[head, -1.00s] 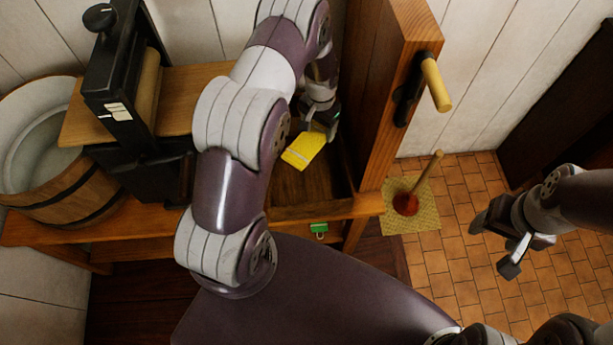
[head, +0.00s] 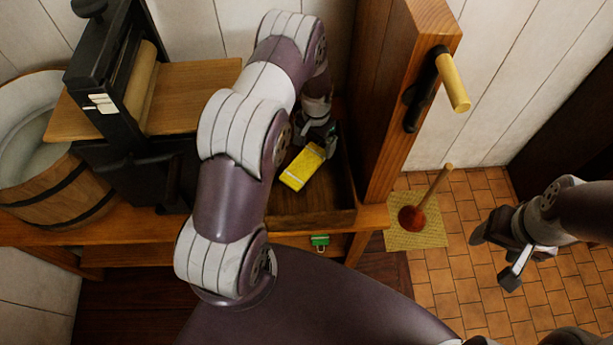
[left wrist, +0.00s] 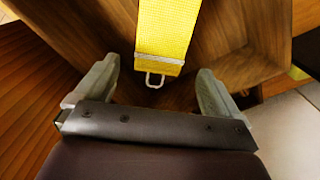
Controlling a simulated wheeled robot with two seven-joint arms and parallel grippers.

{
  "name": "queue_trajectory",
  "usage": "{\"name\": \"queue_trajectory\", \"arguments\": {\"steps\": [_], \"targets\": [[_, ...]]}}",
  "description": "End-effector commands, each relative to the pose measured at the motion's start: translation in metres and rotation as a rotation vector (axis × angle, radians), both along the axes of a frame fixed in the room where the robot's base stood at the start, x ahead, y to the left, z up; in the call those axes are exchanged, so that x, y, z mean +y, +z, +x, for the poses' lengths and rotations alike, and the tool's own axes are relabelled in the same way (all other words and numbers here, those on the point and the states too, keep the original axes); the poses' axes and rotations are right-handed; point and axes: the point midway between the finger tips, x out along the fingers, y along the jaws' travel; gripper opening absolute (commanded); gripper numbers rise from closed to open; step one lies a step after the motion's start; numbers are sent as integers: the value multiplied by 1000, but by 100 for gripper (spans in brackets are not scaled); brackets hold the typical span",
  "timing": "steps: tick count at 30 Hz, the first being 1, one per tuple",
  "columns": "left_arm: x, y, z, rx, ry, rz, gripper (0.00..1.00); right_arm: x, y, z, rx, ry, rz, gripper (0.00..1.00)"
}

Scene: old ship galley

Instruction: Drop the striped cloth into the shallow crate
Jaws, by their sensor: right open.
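The yellow striped cloth (head: 303,166) with pale edges lies in the shallow wooden crate (head: 322,197) on the bench. In the left wrist view the cloth (left wrist: 165,30) shows between and beyond the two fingers, with a small metal loop at its near end. My left gripper (head: 323,135) is over the back of the crate, by the cloth's far end. Its fingers (left wrist: 155,92) are wide apart and touch nothing that I can see. My right gripper (head: 498,255) is open and empty above the tiled floor at the right.
A black mangle (head: 120,95) and a wooden tub (head: 50,185) stand left of the crate. A wooden post with a yellow-gripped handle (head: 452,82) rises at its right. A plunger (head: 412,217) stands on a woven mat (head: 400,240) on the floor.

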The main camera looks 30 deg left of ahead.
Motion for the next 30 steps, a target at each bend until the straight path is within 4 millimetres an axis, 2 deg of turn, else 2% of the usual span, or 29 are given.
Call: {"name": "queue_trajectory", "arguments": {"steps": [7, 10, 14, 18, 22, 25, 30], "targets": [[0, 0, 0, 0, 0, 0, 99, 0, 0, 0, 0, 0, 0, 64], [0, 6, 1, -1, 0, 1, 99, 0, 0, 0, 0, 0, 0, 64], [0, 33, 2, -5, 0, 1, 99, 0, -1, 0, 0, 0, 0, 64], [0, 72, 1, -3, 0, 0, 99, 0, -2, 0, 0, 0, 0, 64], [0, 103, 1, -2, 0, 1, 99, 0, -2, 0, 0, 0, 0, 64], [0, 117, 1, 0, 0, 0, 99, 0, -3, 0, 0, 0, 0, 64], [0, 126, 0, 1, 0, 0, 99, 0, -3, 0, 0, 0, 0, 64]]}}
